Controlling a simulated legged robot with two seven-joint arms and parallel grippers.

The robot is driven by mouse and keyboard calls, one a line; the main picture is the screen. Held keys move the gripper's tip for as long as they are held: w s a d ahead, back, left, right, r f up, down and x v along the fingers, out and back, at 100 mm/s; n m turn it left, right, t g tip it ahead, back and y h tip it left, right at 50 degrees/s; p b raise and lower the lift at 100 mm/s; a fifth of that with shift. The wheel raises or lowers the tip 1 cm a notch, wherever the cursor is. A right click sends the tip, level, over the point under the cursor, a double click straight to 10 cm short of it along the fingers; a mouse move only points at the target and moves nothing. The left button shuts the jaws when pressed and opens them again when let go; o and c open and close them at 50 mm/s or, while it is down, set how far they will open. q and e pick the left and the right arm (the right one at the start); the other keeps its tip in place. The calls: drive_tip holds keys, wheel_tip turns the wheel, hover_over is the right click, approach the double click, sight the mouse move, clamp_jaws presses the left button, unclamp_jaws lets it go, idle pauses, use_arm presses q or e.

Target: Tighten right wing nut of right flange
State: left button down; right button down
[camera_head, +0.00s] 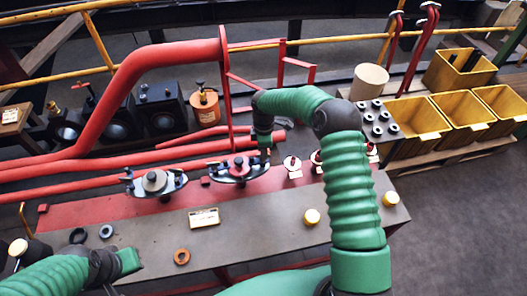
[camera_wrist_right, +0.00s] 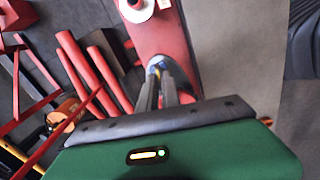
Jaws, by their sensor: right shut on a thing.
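The right flange (camera_head: 238,169) is a dark fitting with a round metal centre on the red strip of the bench. Its left wing nut (camera_head: 212,170) stands at its left end. My right gripper (camera_head: 264,149) points down at the flange's right end, shut on the right wing nut, which the fingers mostly hide. In the right wrist view the two dark fingers (camera_wrist_right: 165,80) close around a small metal and bluish piece over the red surface. My left gripper (camera_head: 128,261) is at the lower left, away from the flange; its jaw opening does not show clearly.
A similar left flange (camera_head: 155,184) sits on the bench (camera_head: 255,220). Rings (camera_head: 181,257), a label plate (camera_head: 204,217) and pale yellow knobs (camera_head: 312,216) lie around it. A red pipe (camera_head: 150,70) rises behind. Yellow bins (camera_head: 412,120) stand at the right.

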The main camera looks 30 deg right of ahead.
drive_tip(key=shift+s+d, duration=0.1)
drive_tip(key=shift+d, duration=0.15)
drive_tip(key=shift+m+p, duration=0.35)
drive_tip(key=shift+m, duration=0.25)
drive_tip(key=shift+s+m+p, duration=0.1)
drive_tip(key=shift+m+p, duration=0.2)
drive_tip(key=shift+m, duration=0.4)
drive_tip(key=m+p, duration=0.1)
drive_tip(key=m, duration=0.4)
drive_tip(key=shift+s+a+p, duration=0.1)
drive_tip(key=shift+p, duration=0.25)
drive_tip(key=m, duration=0.4)
drive_tip(key=shift+a+f+m+p, duration=0.1)
drive_tip(key=shift+m+p, duration=0.25)
drive_tip(key=shift+m, duration=0.05)
drive_tip(key=shift+s+a+f+m, duration=0.1)
drive_tip(key=shift+a+m, duration=0.05)
drive_tip(key=shift+m, duration=1.85)
drive_tip(key=c, duration=1.6)
unclamp_jaws()
drive_tip(key=shift+o, duration=0.2)
